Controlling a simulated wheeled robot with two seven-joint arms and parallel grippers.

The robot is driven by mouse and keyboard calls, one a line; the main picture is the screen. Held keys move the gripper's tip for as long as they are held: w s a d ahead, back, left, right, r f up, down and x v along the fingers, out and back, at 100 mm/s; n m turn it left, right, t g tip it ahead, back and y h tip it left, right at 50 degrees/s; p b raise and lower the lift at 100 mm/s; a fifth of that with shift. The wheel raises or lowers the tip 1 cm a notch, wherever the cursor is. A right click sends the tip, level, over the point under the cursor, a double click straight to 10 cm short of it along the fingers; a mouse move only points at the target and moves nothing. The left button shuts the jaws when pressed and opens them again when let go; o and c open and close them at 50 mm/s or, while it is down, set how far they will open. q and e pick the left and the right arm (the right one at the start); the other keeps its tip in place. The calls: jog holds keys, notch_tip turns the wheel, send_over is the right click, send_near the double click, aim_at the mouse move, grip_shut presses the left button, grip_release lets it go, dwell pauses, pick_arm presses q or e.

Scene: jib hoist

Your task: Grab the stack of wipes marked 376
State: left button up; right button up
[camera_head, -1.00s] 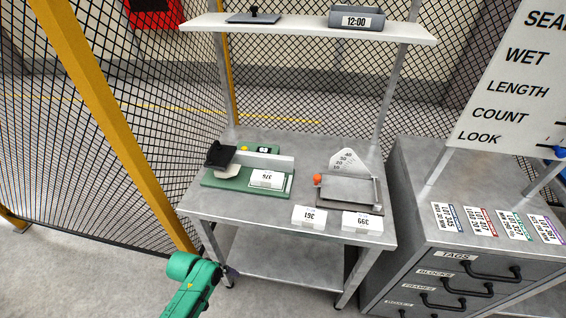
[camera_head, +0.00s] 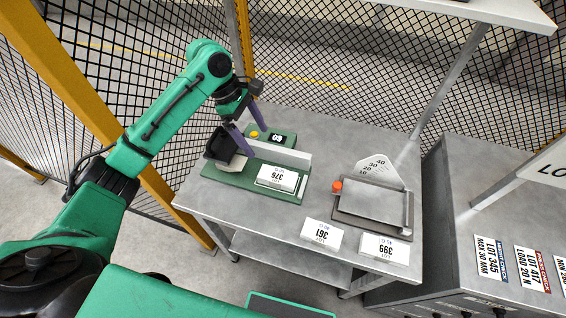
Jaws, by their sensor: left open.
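The stack of wipes marked 376 (camera_head: 277,178) is a white block with an upside-down printed label. It lies on the green device (camera_head: 236,187) on the left part of the metal table. Two more white stacks, marked 361 (camera_head: 322,234) and 399 (camera_head: 385,248), lie at the table's front edge. My right gripper is not in view.
A grey plate device with an orange knob (camera_head: 337,186) and a dial stands right of the green device. A grey cabinet (camera_head: 455,215) with lot cards is at the right. Mesh fence and a yellow post (camera_head: 62,55) stand behind and left. A shelf (camera_head: 480,12) overhangs the back.

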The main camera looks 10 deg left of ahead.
aim_at(277, 175)
pick_arm(q)
jog(key=d+f, duration=0.1)
jog(key=f, duration=0.1)
jog(key=s+d+f, duration=0.1)
jog(key=f, duration=0.1)
jog(key=s+d+f, duration=0.1)
jog(key=f, duration=0.1)
jog(key=shift+s+d+f+p, duration=0.1)
jog(key=shift+s+d+p, duration=0.1)
jog(key=shift+p, duration=0.2)
jog(key=x, duration=0.4)
jog(key=p+x, duration=0.1)
jog(key=x, duration=0.1)
jog(key=shift+w+d+f, duration=0.1)
jog(key=shift+w+f, duration=0.15)
jog(key=shift+f, duration=0.05)
jog(key=c, duration=1.3)
grip_shut()
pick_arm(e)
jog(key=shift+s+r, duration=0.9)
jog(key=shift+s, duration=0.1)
